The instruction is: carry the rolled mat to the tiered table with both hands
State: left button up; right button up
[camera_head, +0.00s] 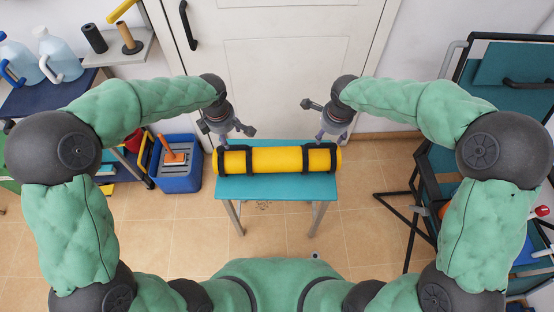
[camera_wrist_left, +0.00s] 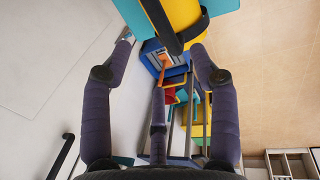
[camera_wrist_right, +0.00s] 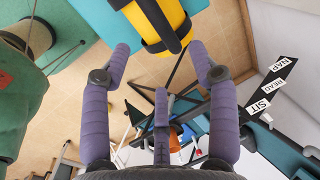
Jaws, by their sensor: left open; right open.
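The rolled mat (camera_head: 275,159) is yellow with black straps near both ends. It lies level along a small teal bench (camera_head: 275,188). My left gripper (camera_head: 230,130) is open at the far side of the mat's left part. In the left wrist view the mat (camera_wrist_left: 182,12) shows beyond the open fingertips. My right gripper (camera_head: 318,121) is open near the mat's right part. In the right wrist view the mat (camera_wrist_right: 172,18) lies just past the fingertips, apparently not between them. I cannot tell for sure which furniture is the tiered table; a stepped stand (camera_head: 45,97) is at left.
A blue crate (camera_head: 180,180) sits on the floor left of the bench. A white door (camera_head: 280,65) is behind. Folding furniture (camera_head: 510,65) crowds the right. Floor in front of the bench is clear.

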aim_at(232, 146)
pick_arm(q)
jog(key=f, duration=0.3)
jog(key=w+f, duration=0.1)
jog(key=f, duration=0.3)
jog(key=w+f, duration=0.1)
jog(key=f, duration=0.2)
jog(key=shift+f, duration=0.3)
pick_arm(e)
jog(key=f, duration=0.3)
jog(key=w+f, duration=0.1)
jog(key=f, duration=0.3)
jog(key=w+f, duration=0.1)
jog(key=f, duration=0.2)
jog(key=shift+f, duration=0.3)
pick_arm(q)
grip_shut()
pick_arm(e)
grip_shut()
jog(key=shift+r, duration=0.1)
